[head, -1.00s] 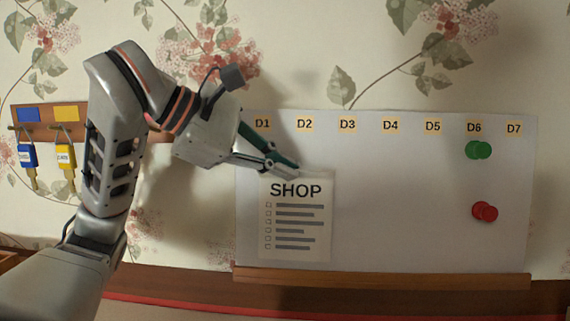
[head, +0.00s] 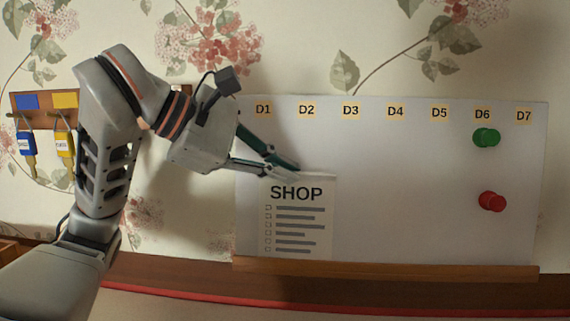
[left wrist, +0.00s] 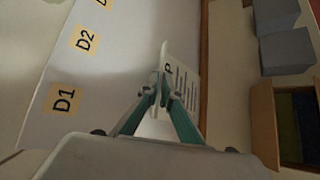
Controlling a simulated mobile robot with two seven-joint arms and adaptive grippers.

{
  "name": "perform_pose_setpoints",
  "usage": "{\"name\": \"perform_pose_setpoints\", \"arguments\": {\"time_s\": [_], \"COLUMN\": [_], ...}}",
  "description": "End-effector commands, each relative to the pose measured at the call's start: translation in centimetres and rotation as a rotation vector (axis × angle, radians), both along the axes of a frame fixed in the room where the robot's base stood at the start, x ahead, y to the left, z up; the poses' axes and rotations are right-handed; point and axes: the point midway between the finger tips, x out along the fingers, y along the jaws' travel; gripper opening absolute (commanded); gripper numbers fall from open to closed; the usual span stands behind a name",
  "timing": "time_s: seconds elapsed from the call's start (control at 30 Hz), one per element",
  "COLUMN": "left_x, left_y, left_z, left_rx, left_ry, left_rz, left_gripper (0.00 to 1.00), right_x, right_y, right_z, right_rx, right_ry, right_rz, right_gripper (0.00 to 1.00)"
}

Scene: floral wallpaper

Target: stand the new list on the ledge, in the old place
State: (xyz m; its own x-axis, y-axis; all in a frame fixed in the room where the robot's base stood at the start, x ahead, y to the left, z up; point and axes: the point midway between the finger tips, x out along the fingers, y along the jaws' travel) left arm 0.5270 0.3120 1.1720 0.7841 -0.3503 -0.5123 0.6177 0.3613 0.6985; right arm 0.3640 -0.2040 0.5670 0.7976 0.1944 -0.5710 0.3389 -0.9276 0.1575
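The white list headed SHOP (head: 297,225) hangs upright in front of the left part of the whiteboard (head: 400,190), below the D1 and D2 labels. My left gripper (head: 296,172) is shut on its top edge. The left wrist view also shows the list (left wrist: 185,88) between the fingertips (left wrist: 164,93). The list's bottom edge is at the wooden ledge (head: 420,270) in the head view; I cannot tell whether it touches. My right gripper is in neither current view.
A green magnet (head: 486,138) and a red magnet (head: 491,201) sit on the board's right side. A key rack (head: 46,102) with blue and yellow tags hangs at left. The rest of the ledge is clear. Grey boxes (left wrist: 287,50) show in the left wrist view.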

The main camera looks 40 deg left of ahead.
Motion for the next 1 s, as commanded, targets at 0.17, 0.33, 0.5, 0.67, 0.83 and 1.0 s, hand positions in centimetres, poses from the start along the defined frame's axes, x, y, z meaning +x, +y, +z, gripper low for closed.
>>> {"name": "perform_pose_setpoints", "arguments": {"time_s": [0.17, 0.33, 0.5, 0.67, 0.83, 1.0], "left_x": [-0.1, -0.1, -0.1, -0.1, -0.6, -2.4], "left_y": [0.0, 0.0, 0.0, 0.0, 0.4, 1.2], "left_z": [-0.1, -0.1, -0.1, -0.1, 0.4, 1.6], "left_rx": [0.001, 0.001, 0.001, 0.001, 0.002, 0.002], "left_ry": [-0.002, -0.002, -0.002, -0.002, -0.004, -0.006], "left_rz": [0.000, 0.000, 0.000, 0.000, 0.003, 0.006], "left_gripper": [0.00, 0.12, 0.24, 0.24, 0.24, 0.24], "right_x": [0.4, 0.5, 0.4, -0.1, -0.2, -0.1], "right_y": [0.1, 0.1, 0.1, -0.1, -0.1, 0.0], "right_z": [0.3, 0.2, 0.1, -0.2, -0.3, -0.2], "right_rx": [0.001, -0.002, -0.002, -0.003, -0.002, -0.002], "right_ry": [-0.009, -0.010, -0.007, 0.003, 0.004, 0.002], "right_rz": [0.004, 0.006, 0.007, 0.004, 0.004, 0.003], "right_gripper": [0.40, 0.40, 0.40, 0.40, 0.40, 0.40]}}
